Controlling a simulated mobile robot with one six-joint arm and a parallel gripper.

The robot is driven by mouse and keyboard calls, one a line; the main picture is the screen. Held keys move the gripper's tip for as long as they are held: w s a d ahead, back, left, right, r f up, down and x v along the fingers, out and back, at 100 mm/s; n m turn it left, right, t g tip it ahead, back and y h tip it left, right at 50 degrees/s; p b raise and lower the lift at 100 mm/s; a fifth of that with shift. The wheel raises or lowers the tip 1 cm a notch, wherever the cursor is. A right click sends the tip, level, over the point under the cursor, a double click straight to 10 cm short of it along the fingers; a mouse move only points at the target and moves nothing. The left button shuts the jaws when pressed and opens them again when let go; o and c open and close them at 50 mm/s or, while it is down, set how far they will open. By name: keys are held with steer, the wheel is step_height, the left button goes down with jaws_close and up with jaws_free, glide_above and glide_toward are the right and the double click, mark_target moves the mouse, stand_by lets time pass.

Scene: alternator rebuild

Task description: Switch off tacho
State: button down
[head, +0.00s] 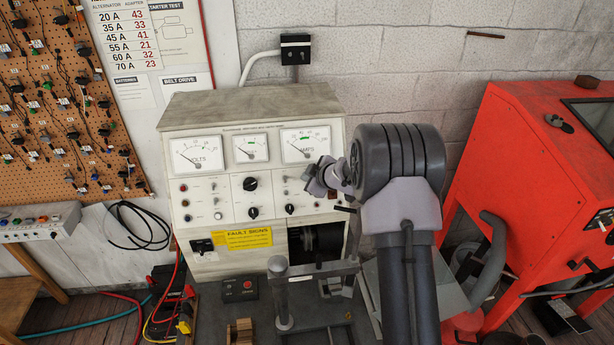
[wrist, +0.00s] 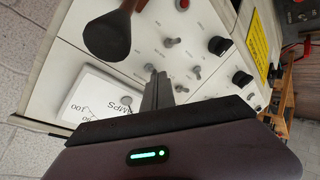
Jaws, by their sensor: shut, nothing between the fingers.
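The cream test bench panel (head: 230,185) carries gauges, knobs, small lamps and toggle switches. My gripper (head: 313,182) is at its right side, just below the AMPS gauge (head: 305,145). In the wrist view my gripper (wrist: 158,88) is shut and empty, its fingertips close to the panel. The switch labels are too small to read, so I cannot tell which is the tacho switch. The fingers hide part of the panel; touching cannot be told.
A dark, flared handle (wrist: 108,36) sticks out close to the fingers in the wrist view. Black knobs (wrist: 218,45) sit farther along the panel. A grey post (head: 281,295) stands before the bench. A red cabinet (head: 530,170) is at the right.

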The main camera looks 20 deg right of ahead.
steer(key=shift+s+f, duration=0.1)
steer(key=shift+s+a+f+b, duration=0.2)
steer(key=shift+s+f+b, duration=0.2)
steer(key=shift+s+b, duration=0.3)
steer(key=shift+w, duration=0.1)
steer(key=a+v, duration=0.1)
steer(key=v, duration=0.6)
steer(key=shift+d+r, duration=0.25)
steer(key=shift+d, duration=0.25)
